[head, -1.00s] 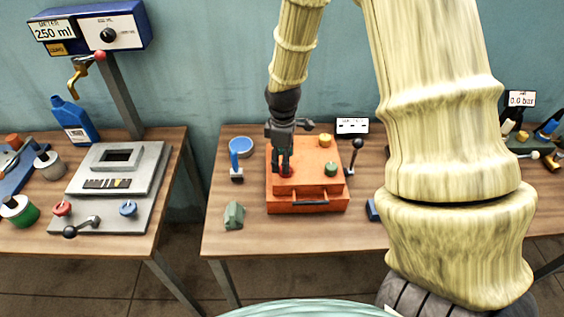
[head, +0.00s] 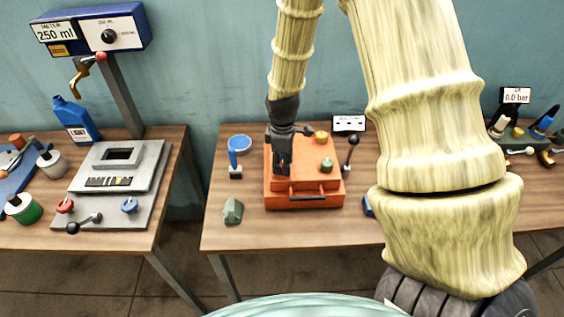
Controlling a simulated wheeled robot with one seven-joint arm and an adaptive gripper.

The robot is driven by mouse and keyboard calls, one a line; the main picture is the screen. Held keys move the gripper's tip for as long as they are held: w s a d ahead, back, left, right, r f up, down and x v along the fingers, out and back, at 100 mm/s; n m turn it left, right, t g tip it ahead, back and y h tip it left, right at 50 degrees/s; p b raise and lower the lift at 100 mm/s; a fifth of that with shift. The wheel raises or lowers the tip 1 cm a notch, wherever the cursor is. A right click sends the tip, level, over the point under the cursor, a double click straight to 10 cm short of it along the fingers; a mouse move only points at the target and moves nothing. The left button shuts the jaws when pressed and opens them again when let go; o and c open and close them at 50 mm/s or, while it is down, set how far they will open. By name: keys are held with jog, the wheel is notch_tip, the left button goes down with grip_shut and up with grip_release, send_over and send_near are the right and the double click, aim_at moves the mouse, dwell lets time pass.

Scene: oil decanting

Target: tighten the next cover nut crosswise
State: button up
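The orange box (head: 305,200) stands on the middle table, with coloured cover nuts on its top. A yellow nut (head: 321,137) is at the back right and a green nut (head: 327,165) at the front right. My gripper (head: 283,170) points down over the left part of the box top, its dark fingers low at the front left. The fingers hide that part of the cover, so no nut shows there now. I cannot tell whether they are open or shut on something.
A black-knobbed lever (head: 352,142) and a small display (head: 348,123) are right of and behind the box. My arm hides the table's right side.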

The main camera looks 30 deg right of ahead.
jog(key=shift+a, duration=0.1)
jog(key=shift+m, duration=0.3)
jog(key=m, duration=0.3)
jog(key=shift+w, duration=0.1)
jog(key=m, duration=0.3)
jog(key=shift+m, duration=0.3)
jog(key=m, duration=0.3)
jog(key=shift+r+m+p, duration=0.1)
jog(key=shift+m+p, duration=0.2)
jog(key=m, duration=0.3)
jog(key=shift+w+m, duration=0.1)
jog(key=shift+m, duration=0.2)
jog(key=shift+c, duration=0.2)
jog(key=m+p, duration=0.1)
jog(key=m, duration=0.3)
jog(key=shift+m, duration=0.3)
jog(key=shift+m+p, duration=0.4)
jog(key=shift+m, duration=2.1)
